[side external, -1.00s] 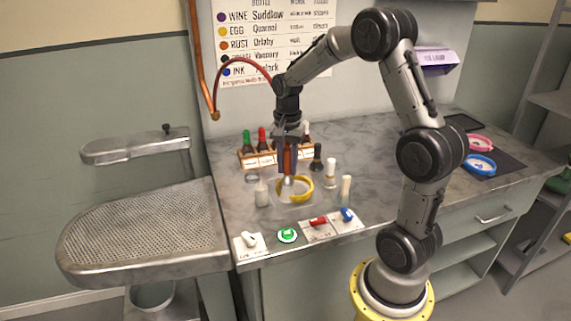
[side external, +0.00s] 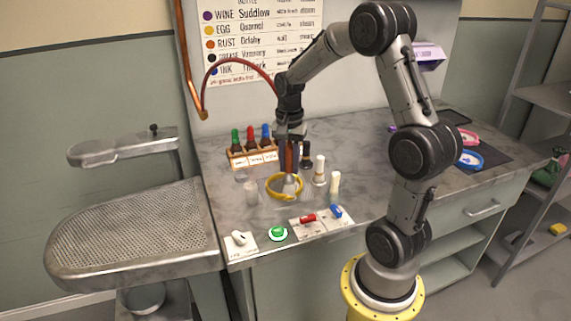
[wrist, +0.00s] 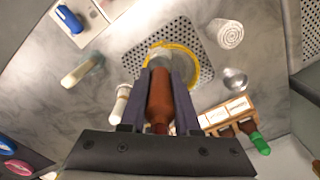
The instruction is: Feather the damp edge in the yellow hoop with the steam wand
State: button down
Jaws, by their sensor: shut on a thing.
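My gripper (side external: 290,160) is shut on the steam wand, a copper-brown cylinder (wrist: 160,97) that points down at the counter. A red hose (side external: 240,63) arches from the wall pipe to my wrist. The yellow hoop (side external: 271,190) lies on the counter below the wand, and it also shows beyond the fingertips in the wrist view (wrist: 190,52). The pale wand end is over the hoop's inside, towards one side in the wrist view. I cannot tell whether it touches. The wand hides part of the hoop, and the damp edge cannot be made out.
A wooden rack (side external: 252,158) of bottles stands behind the hoop. Switches and a green button (side external: 278,233) line the front edge. A perforated board (side external: 130,232) is at left.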

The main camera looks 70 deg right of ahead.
jog(key=shift+s+d, duration=0.45)
jog(key=shift+d, duration=0.05)
jog(key=shift+d, duration=0.15)
jog(key=shift+s+d, duration=0.2)
jog(key=shift+d, duration=0.9)
jog(key=shift+d, duration=0.1)
jog(key=shift+w+d, duration=0.3)
jog(key=shift+d, duration=0.2)
jog(key=shift+w+d, duration=0.3)
jog(key=shift+d, duration=0.2)
